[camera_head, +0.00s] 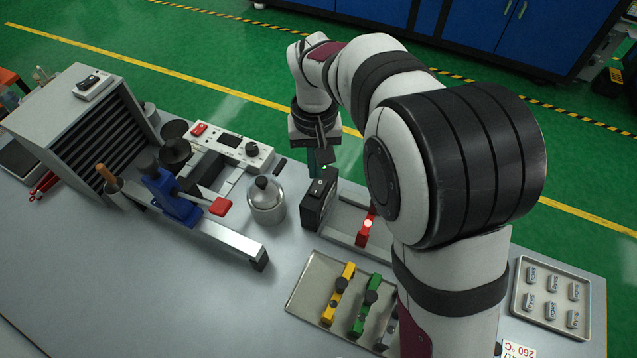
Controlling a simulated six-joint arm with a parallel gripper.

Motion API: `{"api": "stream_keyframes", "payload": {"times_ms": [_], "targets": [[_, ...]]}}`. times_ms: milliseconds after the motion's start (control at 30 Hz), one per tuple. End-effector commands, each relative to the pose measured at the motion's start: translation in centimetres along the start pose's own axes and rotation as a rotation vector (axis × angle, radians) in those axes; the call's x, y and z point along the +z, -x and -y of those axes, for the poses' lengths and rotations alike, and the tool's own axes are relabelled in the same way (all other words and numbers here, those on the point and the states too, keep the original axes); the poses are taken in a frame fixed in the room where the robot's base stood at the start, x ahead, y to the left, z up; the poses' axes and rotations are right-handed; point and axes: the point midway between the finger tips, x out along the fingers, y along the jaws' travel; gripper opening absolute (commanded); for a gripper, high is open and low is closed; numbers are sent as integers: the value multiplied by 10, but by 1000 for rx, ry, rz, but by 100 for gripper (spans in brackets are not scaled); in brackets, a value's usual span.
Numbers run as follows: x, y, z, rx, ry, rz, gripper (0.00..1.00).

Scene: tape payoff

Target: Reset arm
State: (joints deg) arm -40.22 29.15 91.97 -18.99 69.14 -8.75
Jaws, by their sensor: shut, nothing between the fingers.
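My gripper (316,155) hangs at the end of my arm, in the upper middle of the head view. Its fingers point down above the back edge of the grey table. The fingers are together with nothing between them. They are close to the top of a black box with a switch (318,201), and I cannot tell if they touch it. My arm bends over from the lower right and hides part of the table.
A metal pot (266,198), a blue device on a rail (172,195) and a grey slotted cabinet (85,120) stand to the left. A tray (300,306) with yellow and green tools lies in front. Another tray (551,325) with several small metal parts lies at right.

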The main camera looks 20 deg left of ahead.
Motion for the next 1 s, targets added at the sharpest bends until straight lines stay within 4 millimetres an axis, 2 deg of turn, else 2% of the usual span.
{"api": "stream_keyframes", "payload": {"times_ms": [200,567,667,767,800,867,900,1000], "targets": [[0,16,0,0,1,-1,0],[0,16,0,0,1,0,0],[9,24,-14,-5,-41,0,0],[53,53,-61,-31,-216,3,0],[83,64,-83,-45,-319,6,0],[133,76,-108,-72,-482,9,0],[168,79,-118,-89,-588,12,0],[238,74,-123,-128,-811,14,0]]}}
